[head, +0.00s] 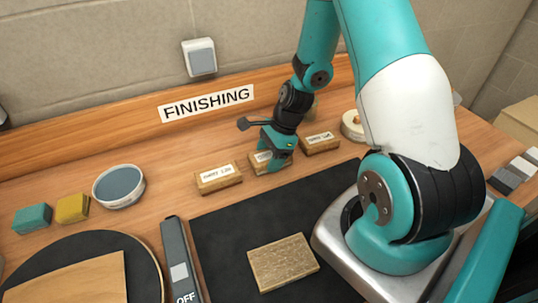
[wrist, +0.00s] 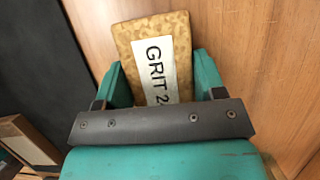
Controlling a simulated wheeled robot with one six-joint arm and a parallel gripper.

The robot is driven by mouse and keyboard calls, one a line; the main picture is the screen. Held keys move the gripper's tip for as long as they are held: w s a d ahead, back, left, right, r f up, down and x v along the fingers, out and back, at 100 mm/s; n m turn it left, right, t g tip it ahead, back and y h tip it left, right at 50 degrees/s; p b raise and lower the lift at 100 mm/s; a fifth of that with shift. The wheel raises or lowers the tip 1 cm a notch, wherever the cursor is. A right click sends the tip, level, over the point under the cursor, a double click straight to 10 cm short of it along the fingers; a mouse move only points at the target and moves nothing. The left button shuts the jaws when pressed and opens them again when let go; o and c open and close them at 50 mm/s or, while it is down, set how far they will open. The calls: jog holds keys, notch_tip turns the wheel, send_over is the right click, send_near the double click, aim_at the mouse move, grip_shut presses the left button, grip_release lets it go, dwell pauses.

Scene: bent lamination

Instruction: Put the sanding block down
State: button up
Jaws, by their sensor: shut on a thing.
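My gripper (head: 277,158) is shut on a tan sanding block (head: 262,168) with a white label. In the wrist view the block (wrist: 181,50) sits between the teal fingers (wrist: 162,82); its label reads "GRIT 2", with the rest hidden behind the gripper. In the head view the block is at or very close to the wooden bench top, between two similar labelled blocks, one on the left (head: 218,178) and one on the right (head: 320,143). I cannot tell whether it touches the wood.
A black mat (head: 215,235) lies in front, bearing a brown speckled block (head: 283,262). A tape roll (head: 353,126) is right. The "FINISHING" backboard (head: 120,118) rises behind.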

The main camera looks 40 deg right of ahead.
jog(key=shift+f, duration=0.2)
jog(key=o, duration=0.8)
jog(key=shift+o, duration=0.2)
jog(key=shift+r, duration=0.1)
jog(key=b+v, duration=0.1)
jog(key=v, duration=1.1)
jog(key=s+a+r+n, duration=0.2)
jog(key=a+r+n, duration=0.2)
jog(key=a+n, duration=0.25)
jog(key=s+a+r+n, duration=0.1)
jog(key=a+r+n, duration=0.3)
jog(key=a+n, duration=0.3)
jog(key=s+a+r+n+g, duration=0.1)
jog(key=s+a+r+n, duration=0.5)
jog(key=s+a+n, duration=0.5)
jog(key=s+n, duration=0.1)
jog(key=n, duration=0.3)
jog(key=shift+a, duration=0.25)
